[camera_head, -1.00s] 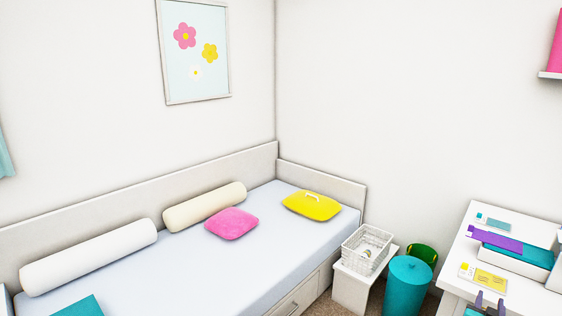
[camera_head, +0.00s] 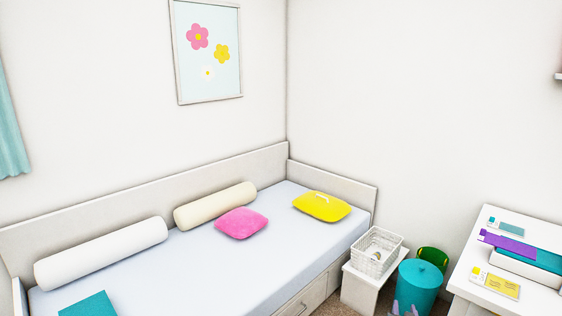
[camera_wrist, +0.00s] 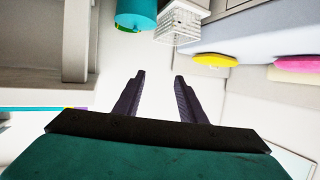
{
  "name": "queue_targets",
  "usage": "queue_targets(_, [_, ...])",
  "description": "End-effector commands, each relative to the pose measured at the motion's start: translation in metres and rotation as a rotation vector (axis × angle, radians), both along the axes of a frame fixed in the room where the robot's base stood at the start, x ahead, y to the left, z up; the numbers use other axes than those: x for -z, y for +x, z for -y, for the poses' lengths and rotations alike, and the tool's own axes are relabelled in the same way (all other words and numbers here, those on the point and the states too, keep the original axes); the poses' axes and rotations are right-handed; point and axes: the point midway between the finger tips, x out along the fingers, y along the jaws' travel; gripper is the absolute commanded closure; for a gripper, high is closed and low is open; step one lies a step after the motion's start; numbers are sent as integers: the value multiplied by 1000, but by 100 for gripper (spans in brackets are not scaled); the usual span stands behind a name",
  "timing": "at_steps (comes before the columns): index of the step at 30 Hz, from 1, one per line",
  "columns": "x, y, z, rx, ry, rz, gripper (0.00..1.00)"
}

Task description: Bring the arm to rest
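My gripper (camera_wrist: 158,98) is open in the wrist view, its two dark fingers apart with nothing between them. The wrist view appears upside down, with the bin, basket and bed at the top. The rest of my arm is out of the head view.
A bed (camera_head: 190,262) with pillows and bolsters stands along the left wall. A white wire basket (camera_head: 377,250) sits on a small white stand (camera_head: 359,287). A white desk (camera_head: 468,268) with papers and boxes is at the right.

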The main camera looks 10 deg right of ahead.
Motion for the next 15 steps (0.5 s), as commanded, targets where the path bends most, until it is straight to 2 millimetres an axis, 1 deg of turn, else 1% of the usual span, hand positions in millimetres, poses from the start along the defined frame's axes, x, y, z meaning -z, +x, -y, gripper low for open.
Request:
queue_targets(1, [12, 6, -20, -23, 16, -21, 63])
queue_targets(7, [62, 16, -87, -92, 78, -125, 63])
queue_targets(11, [96, 14, -131, -130, 113, -209, 63])
queue_targets(12, [107, 13, -145, -148, 126, -238, 63])
queue_targets(15, [135, 5, -179, -178, 153, -317, 63])
